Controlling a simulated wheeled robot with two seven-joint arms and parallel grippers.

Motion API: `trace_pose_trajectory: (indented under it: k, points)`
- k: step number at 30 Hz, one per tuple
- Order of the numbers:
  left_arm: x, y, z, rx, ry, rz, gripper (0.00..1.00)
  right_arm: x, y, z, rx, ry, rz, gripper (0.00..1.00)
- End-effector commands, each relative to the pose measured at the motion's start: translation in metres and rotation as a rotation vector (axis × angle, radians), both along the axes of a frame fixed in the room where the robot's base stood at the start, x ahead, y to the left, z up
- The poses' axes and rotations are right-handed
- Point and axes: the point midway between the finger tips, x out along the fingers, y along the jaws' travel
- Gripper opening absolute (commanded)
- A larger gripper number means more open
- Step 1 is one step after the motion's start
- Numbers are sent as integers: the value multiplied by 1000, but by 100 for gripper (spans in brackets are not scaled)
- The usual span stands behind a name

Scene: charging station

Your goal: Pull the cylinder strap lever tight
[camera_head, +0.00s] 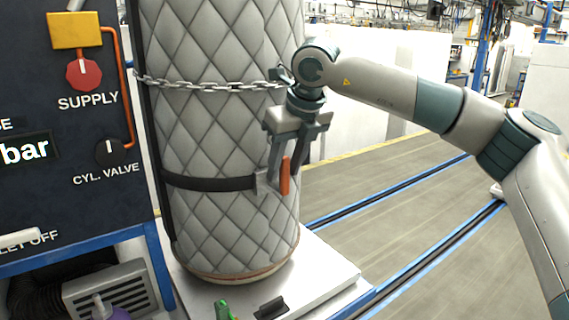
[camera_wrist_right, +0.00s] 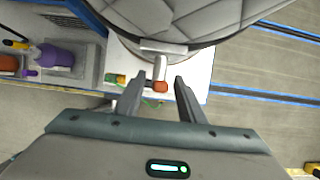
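A tall cylinder (camera_head: 215,130) in a grey quilted jacket stands upright on a white platform. A black strap (camera_head: 210,183) runs around its lower part and ends at a metal buckle. The orange strap lever (camera_head: 284,176) stands roughly upright at the buckle, on the cylinder's right side. My right gripper (camera_head: 286,172) points down at the lever, with its fingers on either side of it. In the right wrist view the gripper (camera_wrist_right: 157,90) is open, and the lever's orange end (camera_wrist_right: 161,87) shows between the fingertips, with gaps visible. My left gripper is not in view.
A chain (camera_head: 210,86) circles the cylinder higher up, close to my right wrist. A dark panel (camera_head: 60,130) with a red supply knob (camera_head: 84,74) stands at the left. The white platform (camera_head: 325,270) holds small green and black items. The floor at right is open.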

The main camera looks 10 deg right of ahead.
Motion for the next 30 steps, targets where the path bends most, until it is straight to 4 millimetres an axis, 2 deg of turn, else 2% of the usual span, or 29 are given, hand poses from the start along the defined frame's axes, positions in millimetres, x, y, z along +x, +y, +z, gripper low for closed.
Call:
trace_pose_trajectory:
  k: [11, 15, 16, 26, 30]
  points:
    - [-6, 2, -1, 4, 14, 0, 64, 1, 0, -3, 0, 0, 0, 36]
    - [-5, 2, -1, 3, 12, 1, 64, 1, 1, -3, 0, 0, 0, 2]
    - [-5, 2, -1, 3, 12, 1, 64, 1, 0, -3, 0, 0, 1, 0]
    - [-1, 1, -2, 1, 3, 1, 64, 1, -1, -3, 14, 6, 0, 0]
    - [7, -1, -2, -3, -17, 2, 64, 2, -2, -4, 48, 20, 0, 0]
